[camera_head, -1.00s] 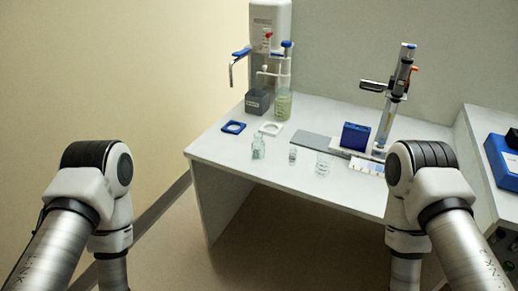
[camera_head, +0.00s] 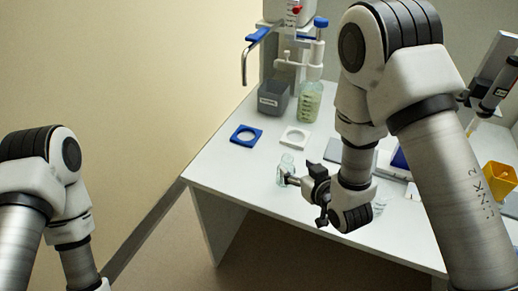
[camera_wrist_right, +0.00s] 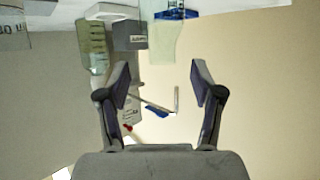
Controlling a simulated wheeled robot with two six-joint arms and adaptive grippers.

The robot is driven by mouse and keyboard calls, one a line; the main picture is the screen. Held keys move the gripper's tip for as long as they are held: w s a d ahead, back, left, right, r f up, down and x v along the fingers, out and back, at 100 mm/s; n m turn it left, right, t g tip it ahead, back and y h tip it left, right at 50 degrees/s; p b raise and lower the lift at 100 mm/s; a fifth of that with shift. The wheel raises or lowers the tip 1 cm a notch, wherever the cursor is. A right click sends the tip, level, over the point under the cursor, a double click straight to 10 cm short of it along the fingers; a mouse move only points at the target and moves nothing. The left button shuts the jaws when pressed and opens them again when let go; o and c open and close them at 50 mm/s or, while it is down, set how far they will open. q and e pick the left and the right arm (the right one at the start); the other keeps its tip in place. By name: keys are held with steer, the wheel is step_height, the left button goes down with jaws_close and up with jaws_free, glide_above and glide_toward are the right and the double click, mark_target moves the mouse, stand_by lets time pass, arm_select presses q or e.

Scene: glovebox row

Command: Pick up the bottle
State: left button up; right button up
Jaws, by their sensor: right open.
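A small clear glass bottle (camera_head: 285,165) stands upright near the front left of the white bench. My right gripper (camera_head: 291,180) reaches over the bench with its fingers pointing left, close beside the bottle. In the right wrist view the gripper (camera_wrist_right: 160,80) is open and nothing is between its pads. The bottle shows there as a pale green translucent shape (camera_wrist_right: 165,42), just beyond the fingertips and roughly centred between them. Whether a finger touches it cannot be told. My left gripper is out of view; only its arm shows.
A blue square holder (camera_head: 246,135) and a white one (camera_head: 294,137) lie behind the bottle. Further back stand a grey box (camera_head: 273,98) and a larger bottle with greenish liquid (camera_head: 309,103). A yellow container (camera_head: 499,178) is at the right. My right arm hides much of the bench.

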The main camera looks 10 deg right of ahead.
mark_target(290, 164)
steer(key=shift+w+a+f+p, duration=0.15)
steer(key=shift+w+p, duration=0.1)
steer(key=shift+w, duration=0.2)
steer(key=shift+w+a+p, duration=0.15)
steer(key=shift+w+p, duration=0.1)
steer(key=shift+w, duration=0.2)
steer(key=x, duration=0.4)
steer(key=shift+s+a+f, duration=0.1)
steer(key=shift+s+a, duration=0.05)
steer(key=shift+w+f, duration=0.2)
steer(key=shift+w, duration=0.1)
steer(key=shift+s+r, duration=0.15)
steer(key=shift+s, duration=0.05)
steer(key=shift+c, duration=0.3)
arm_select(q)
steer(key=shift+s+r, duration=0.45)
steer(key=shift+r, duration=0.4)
arm_select(e)
jaws_close()
